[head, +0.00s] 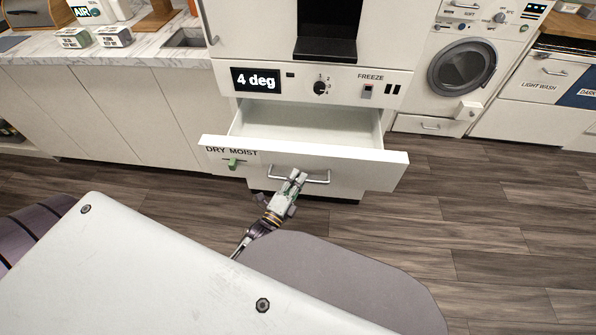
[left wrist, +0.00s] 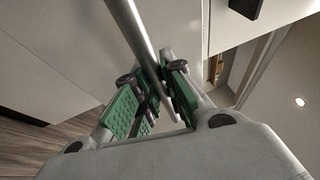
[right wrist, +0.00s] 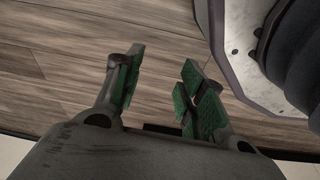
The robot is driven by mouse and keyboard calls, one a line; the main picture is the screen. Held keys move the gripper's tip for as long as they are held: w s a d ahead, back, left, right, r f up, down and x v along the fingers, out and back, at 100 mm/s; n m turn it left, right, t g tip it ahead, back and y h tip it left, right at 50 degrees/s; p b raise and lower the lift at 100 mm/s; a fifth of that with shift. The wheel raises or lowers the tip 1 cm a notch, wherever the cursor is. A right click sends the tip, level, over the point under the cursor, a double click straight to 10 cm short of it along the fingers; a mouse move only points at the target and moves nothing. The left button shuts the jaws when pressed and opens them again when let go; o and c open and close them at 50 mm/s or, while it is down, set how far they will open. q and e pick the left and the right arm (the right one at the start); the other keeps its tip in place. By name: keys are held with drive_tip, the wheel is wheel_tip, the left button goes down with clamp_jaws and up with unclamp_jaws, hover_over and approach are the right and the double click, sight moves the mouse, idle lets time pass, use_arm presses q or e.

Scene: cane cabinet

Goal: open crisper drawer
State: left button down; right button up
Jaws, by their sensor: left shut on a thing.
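The white crisper drawer (head: 373,171) is pulled out from the fridge, and its empty inside shows in the head view. A metal bar handle (head: 318,181) runs across its front; the bar also shows close up in the left wrist view (left wrist: 139,38). My left gripper (head: 296,178) is shut on the handle, with the bar between its green pads (left wrist: 155,92). A green slider (head: 233,163) sits under the DRY MOIST label on the drawer front. My right gripper (right wrist: 160,92) is open and empty above the wood floor in the right wrist view.
The fridge panel (head: 311,86) above the drawer has a "4 deg" display and a knob. A washer (head: 462,66) stands to the right, and a counter with cabinets (head: 140,113) to the left. Wood floor (head: 480,200) is free on the right.

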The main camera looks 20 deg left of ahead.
use_arm(q)
drive_tip(key=shift+s+d+p, duration=0.3)
drive_tip(key=shift+s+p, duration=0.05)
drive_tip(key=shift+s, duration=0.6)
drive_tip(key=shift+s+d+p, duration=0.25)
drive_tip(key=shift+s+p, duration=0.1)
drive_tip(key=shift+s, duration=0.6)
use_arm(e)
drive_tip(key=shift+s+d+f, duration=0.55)
drive_tip(key=shift+s+f, duration=0.05)
drive_tip(key=shift+f, duration=0.25)
drive_tip(key=shift+s+d+f, duration=0.5)
drive_tip(key=shift+s+f, duration=0.1)
drive_tip(key=shift+f, duration=0.25)
use_arm(q)
drive_tip(key=c, duration=1.5)
unclamp_jaws()
drive_tip(key=shift+s, duration=0.1)
drive_tip(key=shift+v, duration=5.9)
drive_tip(key=shift+f, duration=0.1)
use_arm(e)
drive_tip(key=shift+s, duration=0.1)
